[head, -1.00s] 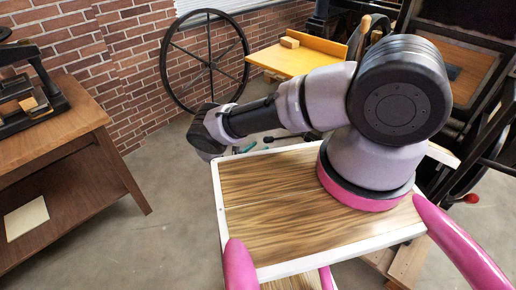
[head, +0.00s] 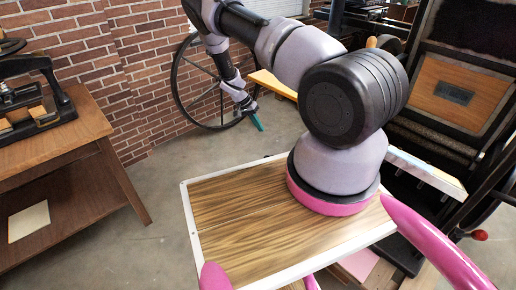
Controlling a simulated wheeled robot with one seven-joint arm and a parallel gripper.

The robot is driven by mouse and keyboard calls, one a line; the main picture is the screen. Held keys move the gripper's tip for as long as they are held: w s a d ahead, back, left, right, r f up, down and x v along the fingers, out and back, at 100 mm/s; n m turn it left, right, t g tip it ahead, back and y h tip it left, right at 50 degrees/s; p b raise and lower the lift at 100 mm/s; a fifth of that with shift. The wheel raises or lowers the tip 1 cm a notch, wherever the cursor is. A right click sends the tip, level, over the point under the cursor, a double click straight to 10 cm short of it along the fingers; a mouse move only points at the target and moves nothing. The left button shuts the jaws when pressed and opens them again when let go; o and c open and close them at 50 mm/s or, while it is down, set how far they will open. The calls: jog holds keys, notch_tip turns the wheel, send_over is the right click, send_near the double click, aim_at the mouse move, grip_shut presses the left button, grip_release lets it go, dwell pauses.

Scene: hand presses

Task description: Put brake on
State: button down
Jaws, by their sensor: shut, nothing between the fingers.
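No part in view can be told for certain as the brake. A red knob (head: 479,235) on a dark rod shows at the right edge, beside a large dark press (head: 470,85) with a wooden panel. A large black spoked wheel (head: 180,85) stands by the brick wall, partly hidden behind my arm. My gripper (head: 257,123), with teal fingertips, hangs downward in front of the wheel's right side. It is shut and empty, far from the red knob. Whether it touches the wheel cannot be told.
A wooden table (head: 60,150) with a small black press (head: 35,95) stands at the left. A yellow-topped table (head: 272,84) is partly hidden behind my arm. The grey floor (head: 150,235) between the left table and my base is clear.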

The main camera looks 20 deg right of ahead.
jog(key=s+d+f, duration=0.1)
jog(key=s+f, duration=0.1)
jog(key=f, duration=0.3)
jog(key=s+d+f+m, duration=0.1)
jog(key=f, duration=0.5)
jog(key=shift+s+d+f, duration=0.25)
jog(key=shift+s+d, duration=0.1)
jog(key=shift+d, duration=0.05)
